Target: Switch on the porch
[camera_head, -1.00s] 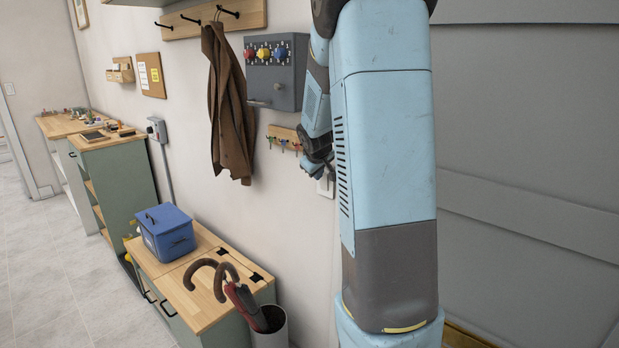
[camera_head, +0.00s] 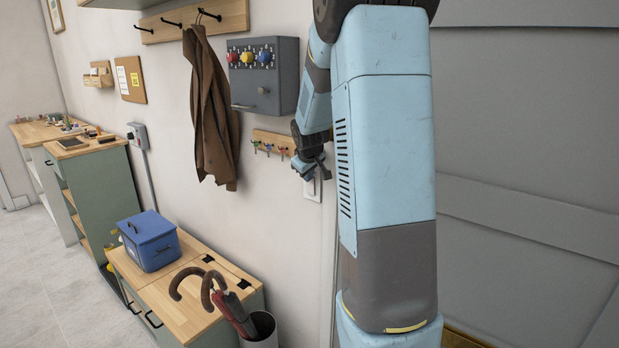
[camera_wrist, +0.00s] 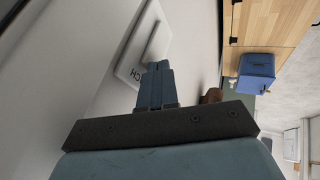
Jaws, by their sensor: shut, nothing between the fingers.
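A white wall switch plate (camera_head: 312,188) is on the wall beside my arm, low and just right of the key rack. In the wrist view the plate (camera_wrist: 135,62) fills the upper middle, with a raised rocker and lettering of which "CH" shows. My gripper (camera_head: 309,168) is shut and empty just in front of the plate. In the wrist view its fingertips (camera_wrist: 158,68) are together and overlap the plate's lower right edge. I cannot tell whether they touch it. The start of the lettering is hidden or out of clear view.
A key rack (camera_head: 272,141) and a grey box with coloured knobs (camera_head: 263,75) hang left of my gripper. A brown coat (camera_head: 210,110) hangs further left. Below are a bench with a blue box (camera_head: 150,241) and an umbrella stand (camera_head: 262,330).

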